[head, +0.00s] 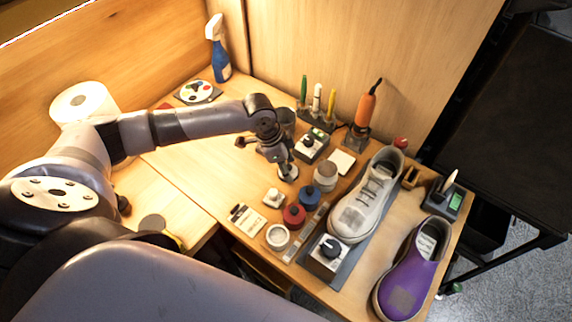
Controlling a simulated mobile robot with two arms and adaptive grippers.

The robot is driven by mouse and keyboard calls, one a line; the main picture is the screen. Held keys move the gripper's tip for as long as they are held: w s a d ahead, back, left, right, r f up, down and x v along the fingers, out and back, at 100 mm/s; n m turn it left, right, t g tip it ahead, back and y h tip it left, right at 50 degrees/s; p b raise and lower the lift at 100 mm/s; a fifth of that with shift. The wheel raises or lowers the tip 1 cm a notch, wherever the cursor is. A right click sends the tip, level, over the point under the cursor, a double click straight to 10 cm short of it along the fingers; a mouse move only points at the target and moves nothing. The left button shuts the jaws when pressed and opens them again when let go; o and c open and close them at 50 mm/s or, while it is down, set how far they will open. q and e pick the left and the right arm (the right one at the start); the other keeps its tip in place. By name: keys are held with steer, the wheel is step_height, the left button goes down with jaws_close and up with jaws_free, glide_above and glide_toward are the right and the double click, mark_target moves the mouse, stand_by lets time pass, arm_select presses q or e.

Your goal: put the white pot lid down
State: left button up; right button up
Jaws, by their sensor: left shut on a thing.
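My left gripper (286,164) points down over the middle of the workbench (190,187), left of the grey-lidded pot (325,177). It is shut on the white pot lid (289,174), a small pale disc partly hidden by the fingers. I cannot tell whether the lid touches the table. The open white pot (277,237) stands nearer the front, at the end of a row with a red pot (293,215) and a blue pot (309,197). My right gripper is not in view.
A small white block (273,198) and a card (246,219) lie left of the pots. A grey-white sneaker (366,196) and a purple shoe (411,268) are at right. A dark cup (286,118) and tool holders stand behind the gripper. Bare table lies to the left.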

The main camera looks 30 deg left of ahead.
arm_select(q)
steer(key=shift+f, duration=0.1)
steer(key=o, duration=0.8)
steer(key=b+v, duration=0.1)
steer(key=v, duration=1.1)
